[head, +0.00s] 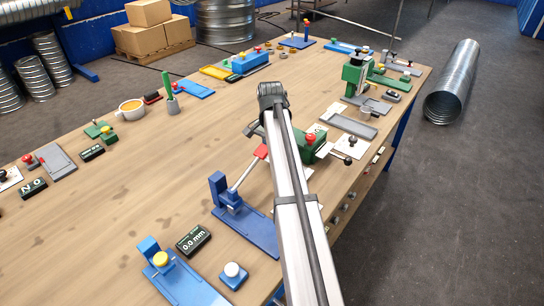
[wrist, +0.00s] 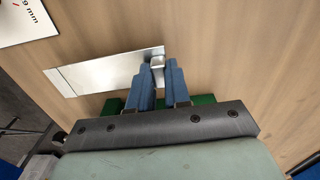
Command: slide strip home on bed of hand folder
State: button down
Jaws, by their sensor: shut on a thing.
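A bright metal strip (wrist: 100,73) shows in the wrist view, reaching left from my gripper (wrist: 158,68). The blue fingers are shut on its right end. A green part (wrist: 204,100) shows behind the fingers, partly covered by the gripper body. In the head view, a green bench device (head: 322,150) with a red knob (head: 310,138) stands just right of my arm; it looks like the hand folder, but I cannot be sure. My arm hides the gripper and strip there. I cannot tell whether the strip touches the bed.
A blue device (head: 258,232) with a red-handled lever stands left of my arm. A grey tray (head: 353,125) and a green press (head: 355,75) lie to the right. A black 0.0 mm readout (head: 193,240) stands at front left. The wooden table (head: 130,195) has clear room at left.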

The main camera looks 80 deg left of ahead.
notch_tip(320, 180, up, 14)
dwell(1.1)
jog(key=shift+r, duration=0.1)
jog(key=w+a+f, duration=0.2)
jog(key=a+f, duration=0.1)
jog(key=a, duration=0.4)
jog(key=w+a+f, duration=0.1)
jog(key=a+f, duration=0.1)
jog(key=a, duration=0.6)
jog(key=shift+m, duration=0.3)
jog(key=shift+d+f, duration=0.15)
jog(key=shift+f, duration=1.45)
jog(key=shift+d+f, duration=0.1)
jog(key=shift+f, duration=1.5)
jog(key=shift+w+d+f, duration=0.1)
jog(key=shift+w+d, duration=1.65)
jog(key=shift+w, duration=0.05)
jog(key=shift+w+d+f, duration=0.1)
jog(key=shift+w+d, duration=0.05)
